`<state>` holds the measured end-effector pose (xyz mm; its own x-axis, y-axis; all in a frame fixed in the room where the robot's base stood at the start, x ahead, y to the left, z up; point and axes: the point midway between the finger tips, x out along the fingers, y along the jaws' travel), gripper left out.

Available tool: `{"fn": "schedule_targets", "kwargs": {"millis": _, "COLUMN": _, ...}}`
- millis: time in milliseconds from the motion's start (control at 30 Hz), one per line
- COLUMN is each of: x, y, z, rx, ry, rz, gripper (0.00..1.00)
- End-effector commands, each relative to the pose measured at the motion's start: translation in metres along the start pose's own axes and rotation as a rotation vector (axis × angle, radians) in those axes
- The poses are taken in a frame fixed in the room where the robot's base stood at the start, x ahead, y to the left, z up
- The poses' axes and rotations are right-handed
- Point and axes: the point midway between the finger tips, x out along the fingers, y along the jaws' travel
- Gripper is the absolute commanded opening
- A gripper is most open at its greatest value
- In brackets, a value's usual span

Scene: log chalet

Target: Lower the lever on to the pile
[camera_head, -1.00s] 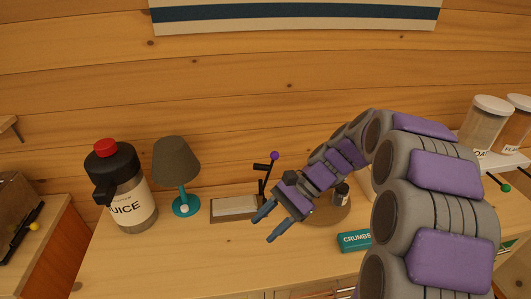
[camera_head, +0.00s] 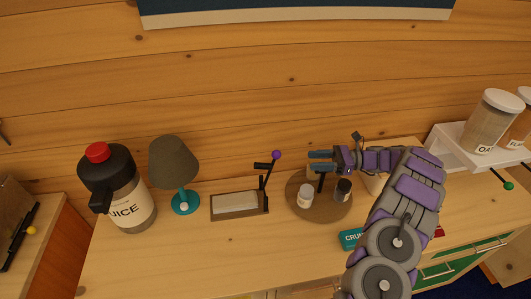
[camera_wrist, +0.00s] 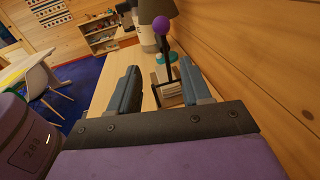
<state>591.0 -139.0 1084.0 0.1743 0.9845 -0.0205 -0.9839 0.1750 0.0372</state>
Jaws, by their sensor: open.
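A black lever (camera_head: 265,176) with a purple knob (camera_head: 276,155) stands raised at the right end of a flat brown base. A pale pile (camera_head: 235,202) lies on this base, clear of the lever. My gripper (camera_head: 312,161) is open and empty, to the right of the knob, its fingers pointing left towards it. In the wrist view the knob (camera_wrist: 162,25) shows beyond the gap between my two fingers (camera_wrist: 159,66), with the lever's arm below it. The gripper does not touch the lever.
A teal lamp (camera_head: 183,200) and a juice jug (camera_head: 128,195) stand left of the base. A round brown tray (camera_head: 320,214) with small jars sits under my gripper. A teal crumbs box (camera_head: 351,239) lies near my arm.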

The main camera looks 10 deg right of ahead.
Motion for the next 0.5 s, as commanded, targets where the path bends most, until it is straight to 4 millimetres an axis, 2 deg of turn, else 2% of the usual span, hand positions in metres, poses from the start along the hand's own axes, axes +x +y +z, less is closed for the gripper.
{"fn": "schedule_targets", "kwargs": {"millis": 100, "x": -0.008, "y": -0.002, "z": -0.005, "rx": 0.015, "ry": -0.015, "rz": -0.012, "gripper": 0.48}}
{"fn": "schedule_targets", "kwargs": {"millis": 233, "x": -0.007, "y": -0.003, "z": -0.006, "rx": 0.016, "ry": -0.018, "rz": -0.014, "gripper": 0.48}}
{"fn": "schedule_targets", "kwargs": {"millis": 500, "x": 0.011, "y": -0.004, "z": -0.002, "rx": 0.010, "ry": -0.010, "rz": -0.012, "gripper": 0.48}}
